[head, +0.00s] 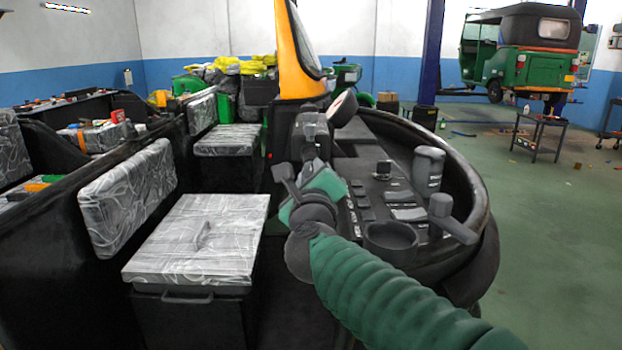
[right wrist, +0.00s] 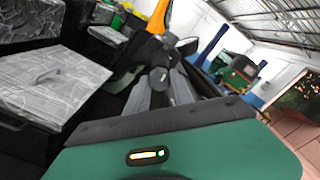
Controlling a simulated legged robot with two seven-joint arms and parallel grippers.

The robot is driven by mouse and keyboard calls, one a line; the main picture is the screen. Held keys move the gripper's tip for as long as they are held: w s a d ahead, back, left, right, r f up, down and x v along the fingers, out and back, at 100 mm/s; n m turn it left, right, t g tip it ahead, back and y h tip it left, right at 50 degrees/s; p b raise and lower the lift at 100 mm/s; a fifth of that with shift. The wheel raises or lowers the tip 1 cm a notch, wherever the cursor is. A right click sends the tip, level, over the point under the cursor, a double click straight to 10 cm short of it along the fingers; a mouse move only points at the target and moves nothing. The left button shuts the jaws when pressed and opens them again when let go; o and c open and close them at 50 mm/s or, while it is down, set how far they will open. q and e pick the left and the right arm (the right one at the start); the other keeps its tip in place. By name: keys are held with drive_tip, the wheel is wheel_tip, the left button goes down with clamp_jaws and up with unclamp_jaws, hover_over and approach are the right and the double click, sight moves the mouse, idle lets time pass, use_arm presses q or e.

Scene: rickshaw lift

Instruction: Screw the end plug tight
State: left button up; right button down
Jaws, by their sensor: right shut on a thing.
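My right gripper (head: 309,150) reaches up from the bottom right on a green sleeved arm, to the near left side of the dark console. In the right wrist view, a dark grey cylindrical piece (right wrist: 158,78) lies between its fingers, and the gripper is shut on it. This may be the end plug; its threads and seat do not show. In the head view a grey knob-like end (head: 313,126) shows just beyond the fingers. I cannot tell how far in the plug sits. My left gripper is in neither view.
The console (head: 352,187) carries switches, a cup holder (head: 390,240), a grey cylinder (head: 428,172) and a lever (head: 450,218). A plastic-wrapped seat (head: 205,240) stands at left. A yellow pillar (head: 297,50) rises behind the gripper.

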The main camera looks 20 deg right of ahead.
drive_tip(key=shift+f, duration=0.35)
drive_tip(key=c, duration=1.2)
unclamp_jaws()
drive_tip(key=shift+o, duration=0.5)
drive_tip(key=shift+w+r, duration=0.1)
drive_tip(key=shift+r, duration=0.05)
drive_tip(key=shift+d, duration=0.1)
